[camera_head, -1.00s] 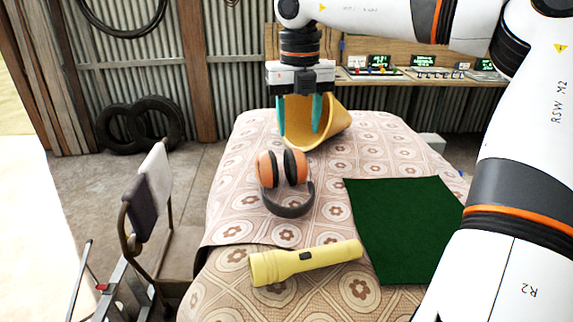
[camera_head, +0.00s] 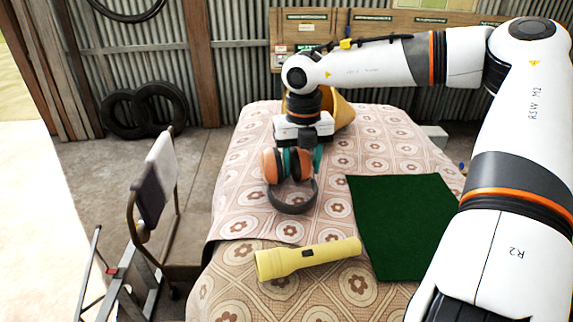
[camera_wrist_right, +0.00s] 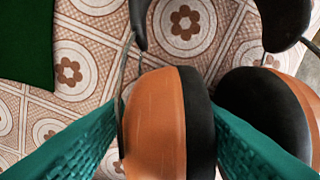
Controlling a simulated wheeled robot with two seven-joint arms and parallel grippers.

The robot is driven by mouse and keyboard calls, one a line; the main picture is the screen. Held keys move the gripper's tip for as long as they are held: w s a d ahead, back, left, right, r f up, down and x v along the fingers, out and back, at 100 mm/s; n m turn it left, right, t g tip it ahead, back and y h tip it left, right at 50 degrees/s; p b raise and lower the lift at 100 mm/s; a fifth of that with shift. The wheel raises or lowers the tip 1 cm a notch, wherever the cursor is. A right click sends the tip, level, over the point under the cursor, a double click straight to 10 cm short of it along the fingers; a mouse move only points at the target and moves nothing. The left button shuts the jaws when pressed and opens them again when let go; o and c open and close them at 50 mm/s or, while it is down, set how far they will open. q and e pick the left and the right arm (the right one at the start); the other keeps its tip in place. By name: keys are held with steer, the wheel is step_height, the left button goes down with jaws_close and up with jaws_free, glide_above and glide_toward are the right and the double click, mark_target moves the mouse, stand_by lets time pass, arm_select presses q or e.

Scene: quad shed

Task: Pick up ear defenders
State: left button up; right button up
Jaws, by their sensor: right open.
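The ear defenders (camera_head: 291,203) have orange cups with black cushions and a dark headband. They rest on the patterned tablecloth, headband toward the front of the table. My right gripper (camera_head: 302,161) is open and lowered from above at the cups. In the right wrist view its teal fingers (camera_wrist_right: 165,145) lie either side of one orange cup (camera_wrist_right: 155,125). The other cup (camera_wrist_right: 275,100) lies outside the right-hand finger, which seems to reach between the cups. Whether the fingers touch the cup I cannot tell. My left gripper is not in view.
A yellow torch (camera_head: 307,258) lies in front of the ear defenders. A green mat (camera_head: 405,220) lies to the right. A yellow cone-like object (camera_head: 343,113) stands behind my gripper, partly hidden. A chair (camera_head: 155,190) stands left of the table.

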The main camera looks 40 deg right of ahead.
steer(key=shift+a+r, duration=0.1)
steer(key=c, duration=0.8)
steer(key=shift+r, duration=0.1)
